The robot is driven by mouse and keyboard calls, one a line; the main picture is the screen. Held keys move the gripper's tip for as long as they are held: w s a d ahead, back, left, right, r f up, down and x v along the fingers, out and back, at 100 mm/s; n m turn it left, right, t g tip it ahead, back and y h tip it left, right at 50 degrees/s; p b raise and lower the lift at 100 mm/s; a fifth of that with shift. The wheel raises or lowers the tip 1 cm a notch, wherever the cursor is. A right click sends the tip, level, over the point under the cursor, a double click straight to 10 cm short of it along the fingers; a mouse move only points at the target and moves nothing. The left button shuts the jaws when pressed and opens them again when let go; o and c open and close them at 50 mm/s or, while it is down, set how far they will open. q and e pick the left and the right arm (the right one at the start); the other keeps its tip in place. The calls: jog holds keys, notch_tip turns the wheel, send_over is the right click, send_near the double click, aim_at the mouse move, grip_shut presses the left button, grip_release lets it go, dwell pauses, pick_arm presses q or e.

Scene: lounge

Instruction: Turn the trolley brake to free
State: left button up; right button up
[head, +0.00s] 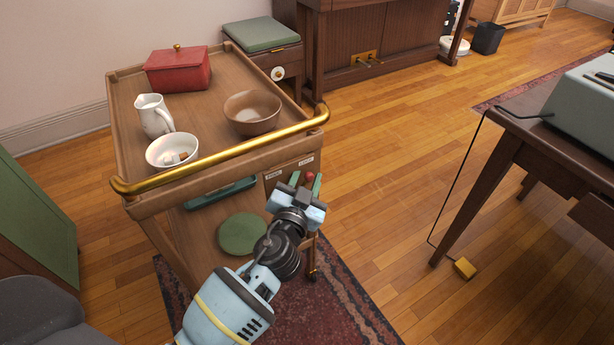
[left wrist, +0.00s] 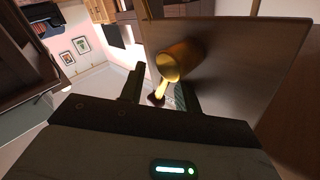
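The wooden trolley (head: 190,205) stands at the left with a brass push bar along its near edge. Two small white labels sit on its end panel, too small to read. A red knob (head: 310,177) shows below the right label, at my left gripper (head: 306,183). In the left wrist view, a brass hub with a thin brass lever (left wrist: 172,65) stands out from the panel. The lever's dark end lies between the two fingers of my left gripper (left wrist: 158,92). The fingers are apart, with gaps beside the lever. My right gripper is out of view.
The trolley top holds a red box (head: 178,72), a white jug (head: 154,116), a white bowl (head: 172,146) and a brown bowl (head: 252,111). A green round item (head: 242,234) lies on the lower shelf.

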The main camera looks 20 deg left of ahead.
pick_arm(q)
jog(key=shift+w, duration=0.3)
grip_shut()
jog(key=shift+a, duration=0.1)
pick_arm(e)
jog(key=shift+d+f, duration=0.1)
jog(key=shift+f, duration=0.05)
